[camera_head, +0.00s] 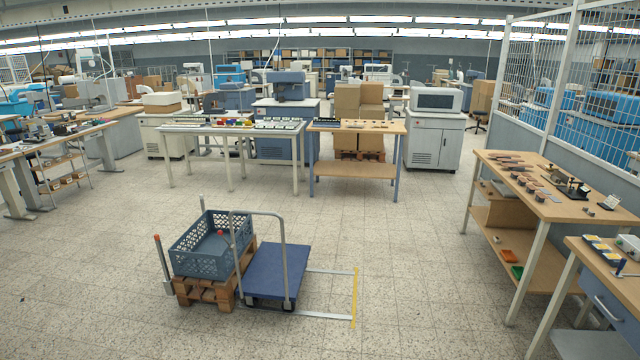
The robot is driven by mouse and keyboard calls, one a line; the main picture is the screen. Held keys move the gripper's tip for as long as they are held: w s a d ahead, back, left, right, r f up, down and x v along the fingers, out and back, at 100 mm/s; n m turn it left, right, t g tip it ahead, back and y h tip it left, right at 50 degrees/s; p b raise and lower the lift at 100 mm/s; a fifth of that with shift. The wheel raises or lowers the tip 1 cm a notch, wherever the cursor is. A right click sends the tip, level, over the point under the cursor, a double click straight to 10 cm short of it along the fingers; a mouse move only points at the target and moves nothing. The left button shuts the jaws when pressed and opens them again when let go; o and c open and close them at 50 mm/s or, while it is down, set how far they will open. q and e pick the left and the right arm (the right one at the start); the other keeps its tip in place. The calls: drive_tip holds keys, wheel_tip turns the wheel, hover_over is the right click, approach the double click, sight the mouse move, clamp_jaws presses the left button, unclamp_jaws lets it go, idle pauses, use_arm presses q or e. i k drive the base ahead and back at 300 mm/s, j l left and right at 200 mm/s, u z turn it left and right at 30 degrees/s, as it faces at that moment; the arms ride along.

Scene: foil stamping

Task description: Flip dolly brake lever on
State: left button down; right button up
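A dolly with a flat blue deck (277,271) and a grey tubular push handle (283,252) stands on the floor at lower centre. A small red knob (220,233) shows at the dolly's left, in front of or inside the blue crate; I cannot tell which. An upright post with an orange-red tip (157,239) stands left of the crate. I cannot tell which of these, if either, is the brake lever, or its position. Neither of my grippers is in view.
A blue perforated crate (190,258) sits on a wooden pallet (222,291) close beside the dolly. Pale floor strips and a yellow strip (355,297) lie right of it. Workbenches stand behind and at right (545,205). The floor in front and between is clear.

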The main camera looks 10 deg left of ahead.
sight(219, 233)
drive_tip(key=i+j+u, duration=0.1)
drive_tip(key=i+u, duration=0.4)
drive_tip(key=i, duration=0.4)
drive_tip(key=i+l+u, duration=0.25)
drive_tip(key=i+u, duration=0.25)
drive_tip(key=i, duration=0.35)
drive_tip(key=i+j+z, duration=0.2)
drive_tip(key=i, duration=0.2)
drive_tip(key=i+j+z, duration=0.15)
drive_tip(key=i, duration=0.25)
drive_tip(key=i+j+z, duration=0.8)
drive_tip(key=j, duration=0.3)
drive_tip(key=i+j+z, duration=0.35)
drive_tip(key=j, duration=0.4)
drive_tip(key=i, duration=0.05)
